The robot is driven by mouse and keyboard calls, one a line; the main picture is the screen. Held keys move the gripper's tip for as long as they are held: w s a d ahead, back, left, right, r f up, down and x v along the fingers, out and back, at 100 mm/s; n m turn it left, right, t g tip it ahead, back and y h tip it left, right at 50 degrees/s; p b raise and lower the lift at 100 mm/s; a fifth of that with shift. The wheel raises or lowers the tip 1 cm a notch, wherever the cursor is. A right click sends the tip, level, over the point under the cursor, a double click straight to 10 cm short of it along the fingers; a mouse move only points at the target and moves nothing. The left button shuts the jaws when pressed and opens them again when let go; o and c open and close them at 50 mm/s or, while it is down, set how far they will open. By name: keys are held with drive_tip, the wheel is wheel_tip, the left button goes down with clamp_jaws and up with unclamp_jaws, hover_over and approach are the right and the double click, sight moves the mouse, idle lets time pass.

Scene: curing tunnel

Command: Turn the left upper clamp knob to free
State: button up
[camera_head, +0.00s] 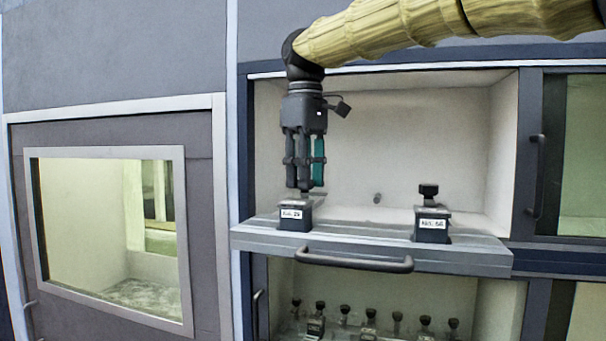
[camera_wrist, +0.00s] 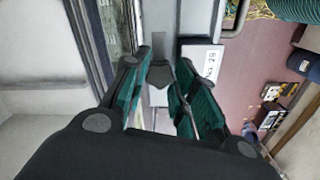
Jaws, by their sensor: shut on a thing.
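The left upper clamp (camera_head: 294,217) is a dark block with a white number label, standing on the left of the grey upper shelf (camera_head: 375,243). My gripper (camera_head: 305,188) points straight down directly above it, with the fingertips at the clamp's top. It is shut on the clamp's knob, which the fingers mostly hide. In the wrist view, the teal-padded fingers close around a dark piece (camera_wrist: 160,76) beside the white label (camera_wrist: 200,58). The knob's turned angle cannot be told.
A right upper clamp (camera_head: 431,227) with a black knob (camera_head: 429,191) stands apart on the same shelf. A dark bar handle (camera_head: 355,261) runs along the shelf's front. Several knobbed clamps (camera_head: 369,325) sit in the compartment below. Side walls bound the upper compartment.

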drive_tip(key=shift+d+f, duration=0.1)
idle(0.3)
drive_tip(key=o, duration=0.9)
drive_tip(key=shift+o, duration=0.7)
drive_tip(key=shift+s+d, duration=0.15)
drive_tip(key=shift+d, duration=0.1)
drive_tip(key=shift+a+r, duration=0.25)
drive_tip(key=shift+a, duration=0.05)
wheel_tip(320, 180, up, 12)
drive_tip(key=shift+d+f, duration=0.15)
drive_tip(key=shift+d, duration=0.05)
